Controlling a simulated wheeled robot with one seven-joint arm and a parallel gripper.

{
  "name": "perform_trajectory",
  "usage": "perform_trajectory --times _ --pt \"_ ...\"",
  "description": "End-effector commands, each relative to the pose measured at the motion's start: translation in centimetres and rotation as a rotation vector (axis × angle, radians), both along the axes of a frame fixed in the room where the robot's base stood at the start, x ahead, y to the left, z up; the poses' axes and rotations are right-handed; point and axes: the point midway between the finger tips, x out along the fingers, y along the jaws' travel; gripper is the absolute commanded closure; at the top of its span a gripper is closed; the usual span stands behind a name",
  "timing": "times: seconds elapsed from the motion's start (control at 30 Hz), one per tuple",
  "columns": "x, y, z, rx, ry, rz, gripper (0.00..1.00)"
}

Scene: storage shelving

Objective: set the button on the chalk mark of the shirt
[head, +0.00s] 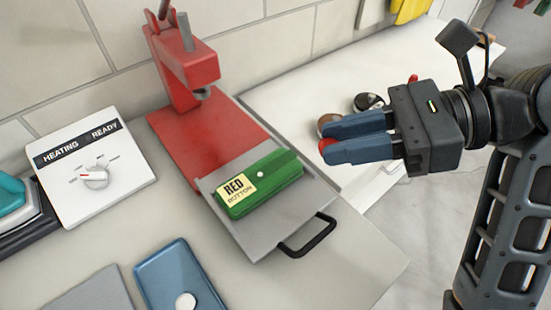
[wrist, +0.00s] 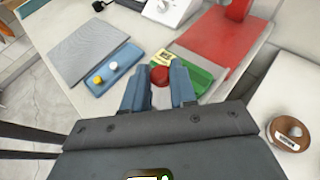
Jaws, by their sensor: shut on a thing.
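My gripper (head: 326,148) is shut on a small red button (head: 326,145), held in the air to the right of the red press. The red button (wrist: 160,75) also shows between the blue fingertips in the wrist view. A green block-like piece (head: 283,180), apparently the folded shirt, lies on a grey sliding plate (head: 262,228) at the front of the press. It bears a yellow label reading "RED BUTTON" and a white dot (head: 260,174), apparently the chalk mark. The green piece (wrist: 196,72) is partly hidden behind the fingers in the wrist view.
The red press (head: 182,60) rises behind the plate, whose black handle (head: 309,237) sticks out in front. A blue tray (wrist: 112,76) holds a yellow and a white button, beside a grey mat (wrist: 90,48). A white panel reads "HEATING READY" (head: 95,165). Round lidded containers (head: 368,102) stand behind my gripper.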

Motion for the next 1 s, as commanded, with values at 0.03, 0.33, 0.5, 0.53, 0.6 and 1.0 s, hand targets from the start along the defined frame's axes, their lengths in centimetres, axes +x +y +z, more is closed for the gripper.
perform_trajectory --times 0.03,0.33,0.5,0.53,0.6,1.0 --pt "0.4 1.0 -0.9 0.001 0.005 0.004 1.00" --pt "3.2 6.4 -4.5 0.001 0.004 0.003 1.00" --pt "4.3 8.3 -5.7 0.000 0.001 0.001 1.00" --pt "4.4 8.4 -5.8 0.000 0.001 0.000 1.00" --pt "4.5 8.6 -6.0 -0.001 0.002 -0.002 1.00" --pt "4.5 8.6 -10.0 0.000 0.002 -0.001 1.00"
